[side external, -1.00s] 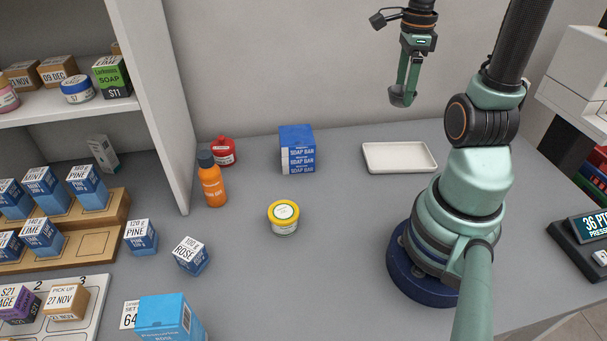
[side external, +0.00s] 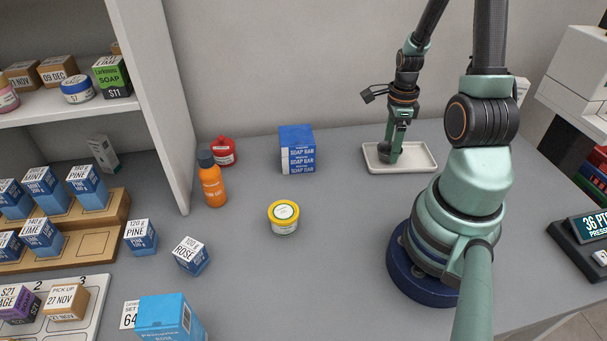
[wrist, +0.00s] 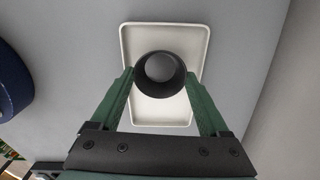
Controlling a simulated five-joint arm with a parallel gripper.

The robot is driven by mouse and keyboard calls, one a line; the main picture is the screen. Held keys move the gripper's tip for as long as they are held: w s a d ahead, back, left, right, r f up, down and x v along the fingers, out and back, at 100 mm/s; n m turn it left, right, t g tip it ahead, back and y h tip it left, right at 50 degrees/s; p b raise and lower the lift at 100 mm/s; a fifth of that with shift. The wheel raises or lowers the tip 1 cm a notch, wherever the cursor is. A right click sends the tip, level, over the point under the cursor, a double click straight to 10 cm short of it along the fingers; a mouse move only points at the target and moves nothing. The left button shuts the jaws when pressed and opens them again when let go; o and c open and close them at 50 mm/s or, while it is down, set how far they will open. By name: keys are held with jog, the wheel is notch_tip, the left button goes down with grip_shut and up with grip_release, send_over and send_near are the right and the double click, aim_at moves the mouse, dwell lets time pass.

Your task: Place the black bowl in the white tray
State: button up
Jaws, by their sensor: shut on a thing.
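The black bowl (side external: 385,153) is small and dark, held at the fingertips of my gripper (side external: 391,152) over the left part of the white tray (side external: 420,167). In the wrist view the bowl (wrist: 143,74) shows its round rim between the two green fingers of my gripper (wrist: 160,82), which is shut on it. The tray (wrist: 195,32) lies beneath it, shallow and rectangular with a raised rim. The bowl is within the tray's outline and low; whether its base touches the tray floor I cannot tell.
A blue soap bar box (side external: 297,150), a yellow-lidded jar (side external: 284,217), an orange bottle (side external: 211,180) and a red container (side external: 223,151) stand to the left. The wall is close behind the tray. The grey counter between jar and tray is clear.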

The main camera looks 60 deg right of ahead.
jog(key=shift+f, duration=0.3)
jog(key=shift+f, duration=0.1)
jog(key=o, duration=1.2)
notch_tip(320, 180, up, 12)
jog(key=w+a+r+n+t, duration=0.2)
jog(key=w+a+r+n, duration=0.1)
jog(key=a+n, duration=0.5)
jog(key=w+a+r+n+t, duration=0.1)
jog(key=w+a+r+n, duration=0.2)
jog(key=a+n, duration=0.5)
jog(key=w+a+r+n+t, duration=0.2)
jog(key=a+r+n, duration=0.3)
jog(key=n, duration=0.8)
jog(key=shift+w+a+t, duration=0.3)
jog(key=shift+w+a, duration=0.3)
jog(key=shift+a, duration=0.8)
